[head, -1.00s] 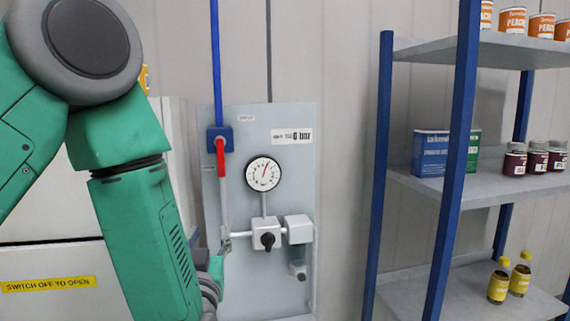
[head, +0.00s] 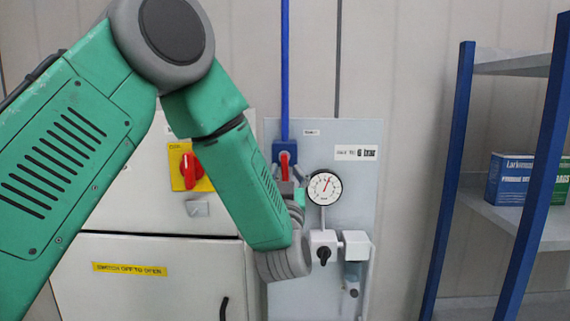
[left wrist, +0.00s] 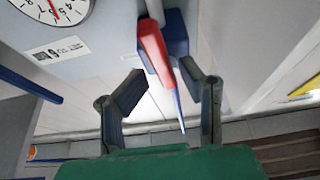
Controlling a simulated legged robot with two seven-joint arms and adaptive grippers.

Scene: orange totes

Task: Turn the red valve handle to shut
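The red valve handle (head: 285,166) hangs below a blue valve body (head: 284,150) on the grey wall panel, in line with the blue pipe. In the left wrist view the handle (left wrist: 153,48) lies lengthwise, its free end near the gap between my fingertips. My left gripper (head: 287,187) is at the handle's lower part in the head view, partly hidden by my arm. In the left wrist view the left gripper (left wrist: 161,72) is open, one finger on each side of the handle; contact cannot be told. My right gripper is not in view.
A round gauge (head: 324,188) and a small box with a black knob (head: 323,247) sit right of the handle. A cabinet with a red switch (head: 191,168) stands left. A blue-framed shelf (head: 500,220) is on the right. Wall between panel and shelf is clear.

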